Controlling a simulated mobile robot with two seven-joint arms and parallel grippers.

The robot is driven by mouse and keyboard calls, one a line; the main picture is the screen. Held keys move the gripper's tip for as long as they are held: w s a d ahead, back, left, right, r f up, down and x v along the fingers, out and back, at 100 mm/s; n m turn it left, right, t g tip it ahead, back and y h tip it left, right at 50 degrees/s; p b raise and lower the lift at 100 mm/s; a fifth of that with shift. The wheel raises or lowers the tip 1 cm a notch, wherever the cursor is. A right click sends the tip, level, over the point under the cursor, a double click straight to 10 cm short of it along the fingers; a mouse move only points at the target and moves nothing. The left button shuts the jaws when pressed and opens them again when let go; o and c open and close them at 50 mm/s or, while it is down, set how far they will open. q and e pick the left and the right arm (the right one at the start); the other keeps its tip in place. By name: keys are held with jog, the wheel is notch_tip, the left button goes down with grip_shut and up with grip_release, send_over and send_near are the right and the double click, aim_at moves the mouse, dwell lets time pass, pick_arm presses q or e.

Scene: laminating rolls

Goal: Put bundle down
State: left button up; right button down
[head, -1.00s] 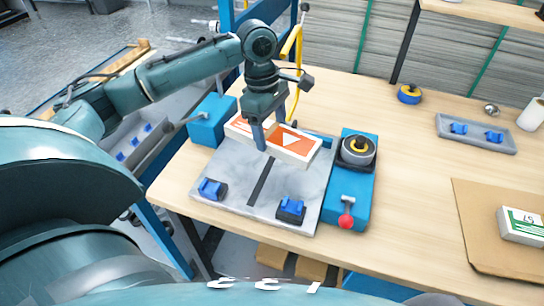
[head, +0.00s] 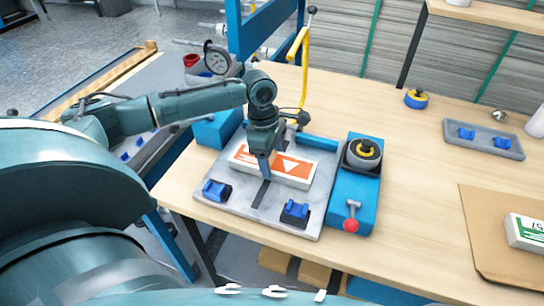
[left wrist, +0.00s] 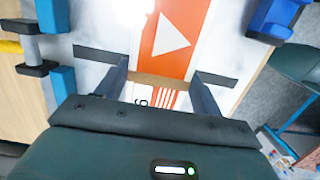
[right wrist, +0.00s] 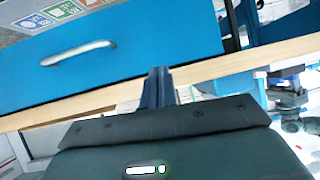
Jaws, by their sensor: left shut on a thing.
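The bundle (head: 292,170) is a flat white block with an orange band and a white triangle. It lies over the grey marbled plate (head: 238,200) of the blue fixture; I cannot tell whether it fully rests on it. My left gripper (head: 268,170) comes from above and is shut on the bundle across its width. In the left wrist view the bundle (left wrist: 172,45) sits between the two fingers, a brown strip and some print near them. My right gripper (right wrist: 158,90) shows only in the right wrist view, its fingers together and empty, before a blue drawer front.
Blue clamps (head: 295,213) stand on the plate's near edge. A tape roll (head: 363,153) and a red-knobbed lever (head: 351,222) are at its right. A grey tray (head: 483,140) and another bundle (head: 527,232) on cardboard (head: 485,235) lie further right. The table between is clear.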

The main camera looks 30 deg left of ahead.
pick_arm(q)
jog(key=o, duration=1.2)
jog(key=shift+r, duration=0.15)
notch_tip(320, 180, up, 12)
jog(key=a, duration=0.1)
jog(key=shift+s+a+p, duration=0.15)
jog(key=shift+a+p, duration=0.2)
jog(key=shift+p, duration=0.1)
jog(key=shift+s+f, duration=0.1)
jog(key=shift+f, duration=0.1)
